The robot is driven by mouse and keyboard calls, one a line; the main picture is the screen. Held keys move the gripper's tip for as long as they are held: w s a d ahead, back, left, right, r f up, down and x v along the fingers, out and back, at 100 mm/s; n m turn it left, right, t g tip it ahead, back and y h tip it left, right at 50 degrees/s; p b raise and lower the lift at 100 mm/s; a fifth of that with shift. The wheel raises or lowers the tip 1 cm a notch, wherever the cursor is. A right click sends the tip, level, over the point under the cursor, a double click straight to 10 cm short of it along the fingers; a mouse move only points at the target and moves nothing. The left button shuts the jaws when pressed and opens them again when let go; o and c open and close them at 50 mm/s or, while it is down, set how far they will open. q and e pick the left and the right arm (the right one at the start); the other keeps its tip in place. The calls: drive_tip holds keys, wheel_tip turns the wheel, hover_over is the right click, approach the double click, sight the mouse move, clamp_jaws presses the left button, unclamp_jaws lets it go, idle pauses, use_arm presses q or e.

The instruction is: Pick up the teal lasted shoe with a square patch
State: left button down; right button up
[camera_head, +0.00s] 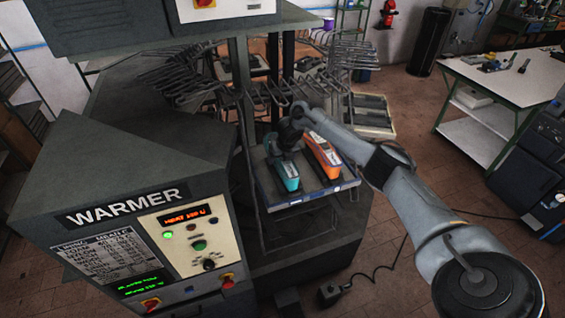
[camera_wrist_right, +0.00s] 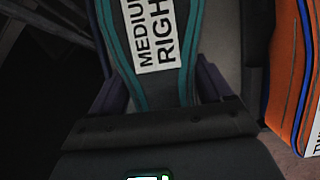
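A teal shoe (camera_head: 286,177) stands on the blue-edged tray (camera_head: 312,197) in front of the warmer's rack. My right gripper (camera_head: 284,152) is over its rear part, pointing down. In the right wrist view the teal shoe (camera_wrist_right: 165,45) lies between the two fingers of my right gripper (camera_wrist_right: 160,88). The fingers look spread on either side of it, very close to its edges; contact is hard to see. A white label reading "MEDIUM RIGHT" shows on the shoe. No square patch can be made out. My left gripper is not in view.
An orange shoe (camera_head: 323,154) stands just right of the teal one; it also shows in the right wrist view (camera_wrist_right: 285,75). The warmer cabinet (camera_head: 120,200) is at left. Metal rack bars (camera_head: 215,75) are behind the tray. A white-topped table (camera_head: 505,75) is far right.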

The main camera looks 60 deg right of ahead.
drive_tip(key=c, duration=1)
drive_tip(key=shift+r, duration=0.1)
drive_tip(key=shift+c, duration=0.4)
drive_tip(key=shift+r, duration=0.1)
